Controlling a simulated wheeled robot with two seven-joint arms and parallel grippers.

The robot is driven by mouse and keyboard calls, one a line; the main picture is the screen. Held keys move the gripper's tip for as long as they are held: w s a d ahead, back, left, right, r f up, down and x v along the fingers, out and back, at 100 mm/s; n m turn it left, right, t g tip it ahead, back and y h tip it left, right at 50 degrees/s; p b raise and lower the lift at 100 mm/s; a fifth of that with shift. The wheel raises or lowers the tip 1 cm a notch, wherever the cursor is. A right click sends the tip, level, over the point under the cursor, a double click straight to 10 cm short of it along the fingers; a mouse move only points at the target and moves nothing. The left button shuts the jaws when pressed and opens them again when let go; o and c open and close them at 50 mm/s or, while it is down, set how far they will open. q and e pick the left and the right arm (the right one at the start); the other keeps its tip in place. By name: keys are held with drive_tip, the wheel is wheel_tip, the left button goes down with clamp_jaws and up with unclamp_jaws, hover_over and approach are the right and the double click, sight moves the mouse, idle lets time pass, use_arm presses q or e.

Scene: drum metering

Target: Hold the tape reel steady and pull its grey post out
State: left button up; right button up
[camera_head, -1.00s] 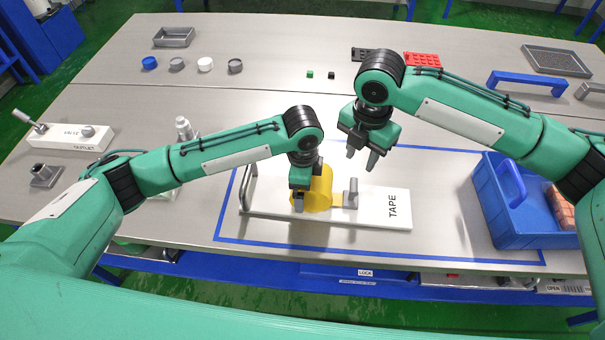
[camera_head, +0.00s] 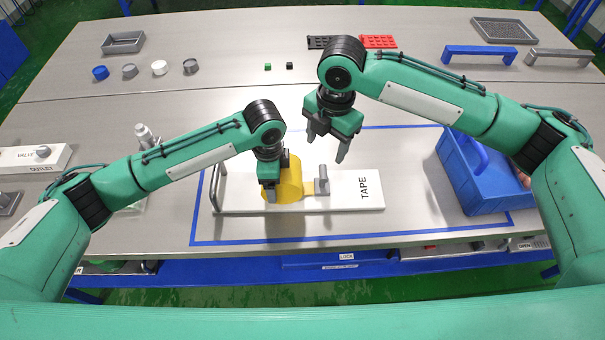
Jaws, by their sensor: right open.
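The yellow tape reel (camera_head: 291,186) stands on a white board (camera_head: 345,203) marked TAPE. A yellow strip runs right from it to a grey upright piece (camera_head: 322,181) on the board. My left gripper (camera_head: 270,195) points down at the reel's left side and overlaps it in the picture. Its fingers are mostly hidden, so contact and grip cannot be told. My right gripper (camera_head: 326,148) is open and empty above the board, up and right of the reel. I cannot tell whether the grey piece is the reel's own post; my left gripper hides part of the reel.
A grey handle (camera_head: 215,188) stands at the board's left end. Blue tape lines (camera_head: 420,236) frame the work area. A blue tote (camera_head: 470,180) stands to the right, below my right forearm. Several small caps and a grey tray (camera_head: 123,42) lie far back.

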sight(324, 171)
drive_tip(key=f+m+y, duration=0.1)
drive_tip(key=f+m, duration=0.2)
drive_tip(key=f, duration=0.1)
drive_tip(key=f+m+y, duration=0.1)
drive_tip(key=f+m, duration=0.2)
drive_tip(key=f, duration=0.1)
drive_tip(key=f+m+y, duration=0.1)
drive_tip(key=f+m, duration=0.2)
drive_tip(key=f, duration=0.1)
drive_tip(key=shift+w+a+f+y, duration=0.1)
drive_tip(key=shift+a+f+y, duration=0.2)
drive_tip(key=shift+a+f, duration=0.1)
drive_tip(key=shift+d, duration=0.1)
clamp_jaws()
drive_tip(key=d, duration=0.7)
use_arm(q)
drive_tip(key=shift+w, duration=0.1)
use_arm(e)
drive_tip(key=shift+d, duration=0.25)
use_arm(q)
drive_tip(key=shift+a, duration=0.1)
